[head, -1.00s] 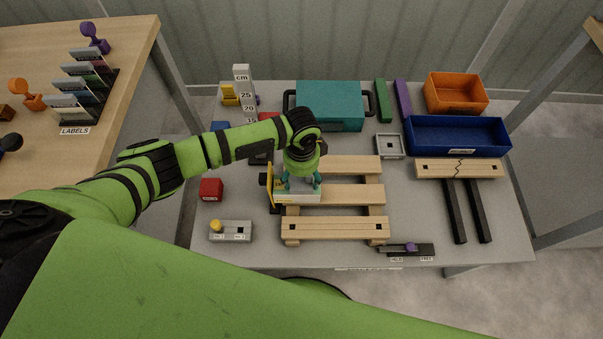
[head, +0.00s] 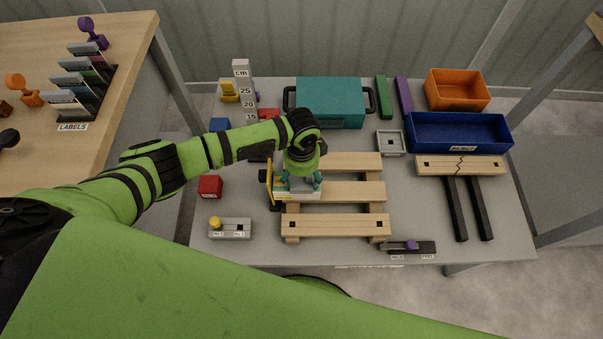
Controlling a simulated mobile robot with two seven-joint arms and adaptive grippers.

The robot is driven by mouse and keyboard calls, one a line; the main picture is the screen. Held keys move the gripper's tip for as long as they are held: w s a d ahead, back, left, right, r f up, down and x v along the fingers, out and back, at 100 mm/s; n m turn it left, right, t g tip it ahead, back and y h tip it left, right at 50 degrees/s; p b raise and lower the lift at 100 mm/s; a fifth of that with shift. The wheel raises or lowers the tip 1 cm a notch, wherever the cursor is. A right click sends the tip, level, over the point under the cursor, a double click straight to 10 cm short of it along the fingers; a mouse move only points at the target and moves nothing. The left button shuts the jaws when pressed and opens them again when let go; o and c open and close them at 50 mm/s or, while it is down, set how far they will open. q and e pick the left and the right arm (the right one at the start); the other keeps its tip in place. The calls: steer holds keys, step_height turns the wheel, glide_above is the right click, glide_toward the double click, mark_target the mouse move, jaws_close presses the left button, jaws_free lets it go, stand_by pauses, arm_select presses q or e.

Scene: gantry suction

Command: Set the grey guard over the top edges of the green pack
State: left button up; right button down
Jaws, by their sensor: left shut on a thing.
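My left gripper (head: 300,183) points down over the left end of the wooden pallet. It is shut on a pale grey piece (head: 298,195) with a printed label, mostly hidden under the hand. I cannot tell whether this piece is the grey guard, or whether it touches the slats. Which one is the green pack is unclear. My right gripper is out of view.
The pallet (head: 350,225) fills the table's middle. A yellow-black upright (head: 269,187) stands close left of my gripper. A measuring post (head: 243,90) rises behind. Blue (head: 458,148) and orange (head: 456,105) trays and a cracked plank (head: 488,168) occupy the right.

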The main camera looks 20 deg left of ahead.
arm_select(q)
steer(key=shift+f, duration=0.4)
steer(key=o, duration=1)
step_height(320, 180, up, 12)
steer(key=shift+r, duration=0.1)
